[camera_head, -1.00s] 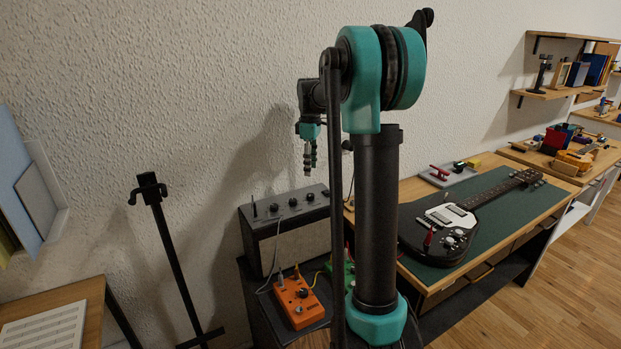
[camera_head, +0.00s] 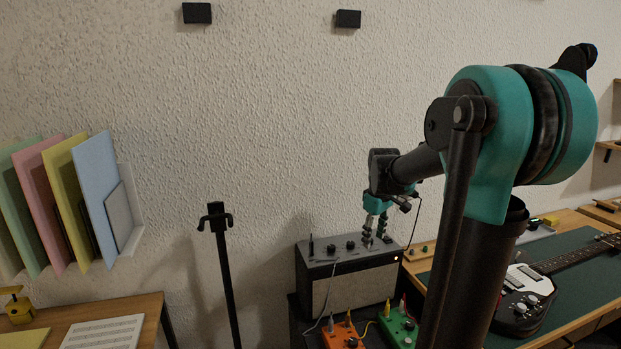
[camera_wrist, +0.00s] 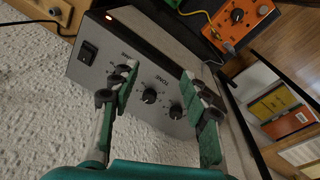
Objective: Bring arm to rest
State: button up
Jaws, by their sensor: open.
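My gripper (camera_head: 376,232) hangs at the end of my arm, fingers pointing down, over or in front of the grey-topped amplifier (camera_head: 346,283) in the head view. In the wrist view my gripper (camera_wrist: 165,90) is open and empty, with its two green-padded fingers spread apart. The amplifier's control panel (camera_wrist: 150,72) with knobs, a black switch and a lit red lamp lies beyond the fingers. I cannot tell the exact gap between fingertips and amplifier.
An orange pedal (camera_head: 341,337) and a green pedal (camera_head: 397,327) sit by the amplifier. A black stand (camera_head: 224,275) rises at left. Coloured folders (camera_head: 97,200) hang on the wall. An electric guitar (camera_head: 522,300) lies on a green mat at right.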

jog(key=s+a+f+m+t, duration=0.1)
jog(key=s+f+m, duration=0.3)
jog(key=s, duration=0.7)
jog(key=s+f+m+t, duration=0.1)
jog(key=s+f+m, duration=0.3)
jog(key=s+f, duration=0.5)
jog(key=shift+s+a+f+t, duration=0.15)
jog(key=shift+s+a+t, duration=0.2)
jog(key=shift+s, duration=0.55)
jog(key=shift+c, duration=0.5)
